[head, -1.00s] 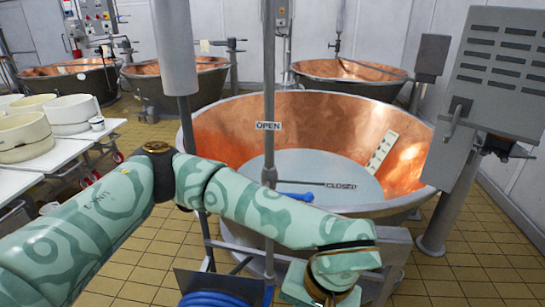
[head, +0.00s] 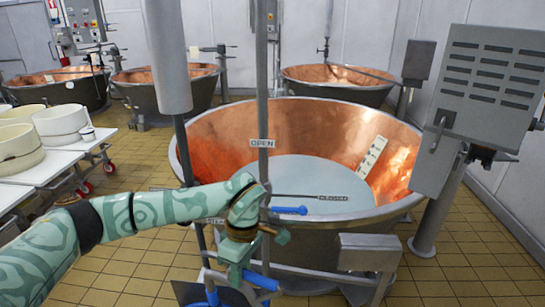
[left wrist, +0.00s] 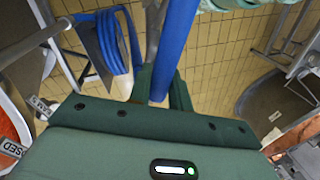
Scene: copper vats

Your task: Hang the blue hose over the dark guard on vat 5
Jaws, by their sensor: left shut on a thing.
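My left gripper (head: 236,268) points down in front of the large copper vat (head: 390,212), beside the grey upright pole. It is shut on a length of blue hose (head: 262,281), which also runs between the fingers in the left wrist view (left wrist: 176,45). The dark guard (head: 186,291) is a flat plate low at the vat's front, partly cut off by the frame edge. In the left wrist view, loops of blue hose lie against the dark guard (left wrist: 88,42); I cannot tell how they are supported. My right gripper is not in view.
A grey box (head: 370,252) sticks out from the vat's front right. A grey control cabinet (head: 490,90) stands at the right. A blue handle (head: 289,210) is at the vat's near rim. White tables with tubs (head: 60,120) stand left. Tiled floor is free at the right.

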